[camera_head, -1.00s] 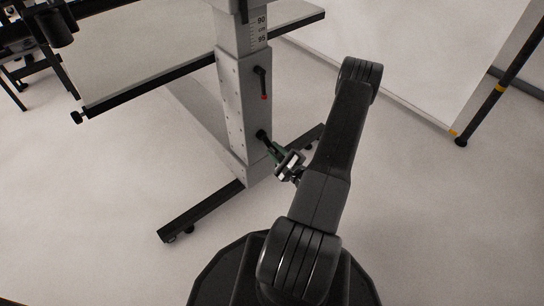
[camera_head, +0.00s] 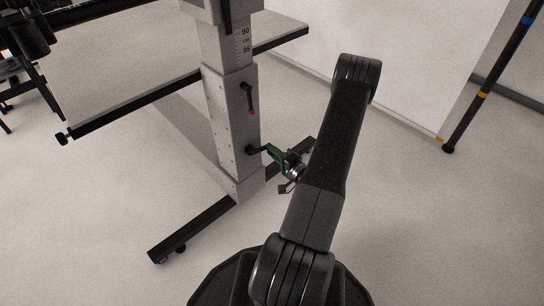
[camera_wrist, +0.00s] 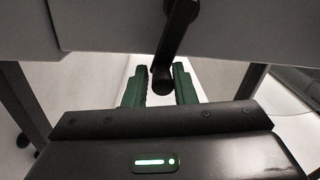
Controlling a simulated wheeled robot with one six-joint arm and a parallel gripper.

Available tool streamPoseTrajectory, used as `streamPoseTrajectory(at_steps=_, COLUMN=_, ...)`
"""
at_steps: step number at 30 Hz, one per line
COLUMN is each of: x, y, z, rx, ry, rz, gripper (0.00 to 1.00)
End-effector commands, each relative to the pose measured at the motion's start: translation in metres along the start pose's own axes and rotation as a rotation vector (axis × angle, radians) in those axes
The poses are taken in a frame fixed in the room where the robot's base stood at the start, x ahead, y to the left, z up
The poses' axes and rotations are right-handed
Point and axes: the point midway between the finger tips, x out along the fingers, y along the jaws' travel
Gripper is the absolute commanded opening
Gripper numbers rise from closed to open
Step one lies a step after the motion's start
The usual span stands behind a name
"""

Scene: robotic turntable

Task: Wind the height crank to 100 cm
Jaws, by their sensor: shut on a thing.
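The height crank (camera_head: 254,149) is a black arm low on the right face of the grey lifting column (camera_head: 228,115). In the wrist view the crank (camera_wrist: 172,45) runs down from its hub to a round knob between my green fingers. My gripper (camera_head: 275,152) is shut on the crank's handle, just right of the hub; it also shows in the wrist view (camera_wrist: 160,84). A height scale (camera_head: 243,41) on the inner column shows 90 and 95 above the outer sleeve's top edge. A black lever with a red tip (camera_head: 249,98) sits above the crank.
The column's black foot (camera_head: 190,228) with casters spreads over the floor beneath. A pale panel with a black edge (camera_head: 135,101) passes behind the column. A dark pole with coloured bands (camera_head: 482,95) stands at the right. The floor right of my arm is clear.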

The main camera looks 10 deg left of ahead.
Motion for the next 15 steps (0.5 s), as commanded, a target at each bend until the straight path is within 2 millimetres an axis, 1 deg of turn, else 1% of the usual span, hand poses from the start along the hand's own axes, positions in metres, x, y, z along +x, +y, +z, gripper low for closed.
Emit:
streamPoseTrajectory(at_steps=1, x=0.002, y=-0.005, z=-0.001, rx=-0.042, ry=-0.005, rz=-0.006, gripper=0.0)
streamPoseTrajectory(at_steps=6, x=0.002, y=-0.012, z=-0.003, rx=-0.159, ry=-0.012, rz=-0.005, gripper=0.0)
streamPoseTrajectory(at_steps=15, x=0.002, y=-0.019, z=-0.004, rx=-0.284, ry=-0.018, rz=-0.005, gripper=0.0)
